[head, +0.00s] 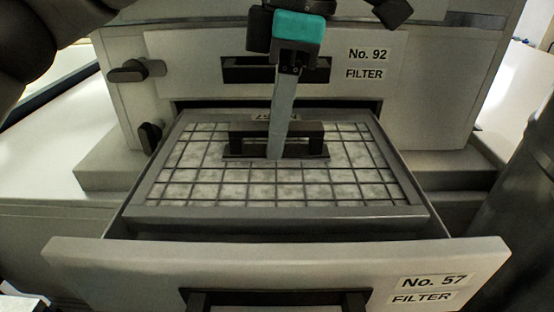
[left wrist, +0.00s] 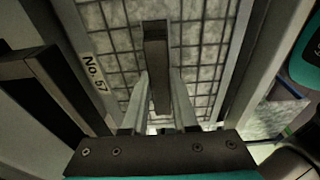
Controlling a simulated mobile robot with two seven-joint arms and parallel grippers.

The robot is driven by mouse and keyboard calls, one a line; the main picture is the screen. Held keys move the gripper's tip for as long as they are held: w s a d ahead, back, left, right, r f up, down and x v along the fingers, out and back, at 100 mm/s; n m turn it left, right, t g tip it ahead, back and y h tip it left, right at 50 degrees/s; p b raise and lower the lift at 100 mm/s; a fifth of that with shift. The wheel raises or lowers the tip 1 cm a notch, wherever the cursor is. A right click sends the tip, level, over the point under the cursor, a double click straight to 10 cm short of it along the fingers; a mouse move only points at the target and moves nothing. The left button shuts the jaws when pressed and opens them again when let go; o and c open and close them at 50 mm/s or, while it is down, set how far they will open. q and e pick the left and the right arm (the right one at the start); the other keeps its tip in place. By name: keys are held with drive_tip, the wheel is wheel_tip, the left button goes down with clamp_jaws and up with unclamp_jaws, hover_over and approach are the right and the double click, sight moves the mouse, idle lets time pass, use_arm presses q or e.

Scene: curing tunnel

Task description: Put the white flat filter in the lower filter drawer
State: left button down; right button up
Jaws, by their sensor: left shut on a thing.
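The white flat filter (head: 205,165) is a pale sheet under a dark grid, in a grey frame with a black bridge handle. It lies level within the outline of the pulled-out lower filter drawer (head: 230,268), whose front is labelled No. 57. Whether it touches the drawer floor is hidden. My left gripper (head: 277,152) comes down from above and is shut on the filter's handle (head: 310,137). In the left wrist view, the fingers (left wrist: 158,88) stand on both sides of the handle bar (left wrist: 156,55), and the filter's frame shows a No. 57 label. My right gripper is not seen.
The upper drawer (head: 205,72), labelled No. 92, is closed behind my gripper. Two black knobs (head: 128,72) (head: 150,136) sit at the cabinet's left. The lower drawer's black handle (head: 275,297) is at the front. A pale surface (head: 35,155) lies to the left.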

sight(293, 125)
use_arm(q)
drive_tip(key=shift+f+b, duration=1.3)
drive_tip(key=shift+f, duration=0.55)
drive_tip(key=shift+f, duration=0.1)
drive_tip(key=c, duration=0.7)
unclamp_jaws()
drive_tip(key=r+p, duration=0.1)
drive_tip(key=r, duration=0.3)
drive_tip(key=d+r+p, duration=0.1)
drive_tip(key=r, duration=0.3)
drive_tip(key=r+p, duration=0.1)
drive_tip(key=r, duration=0.3)
drive_tip(key=shift+d, duration=0.35)
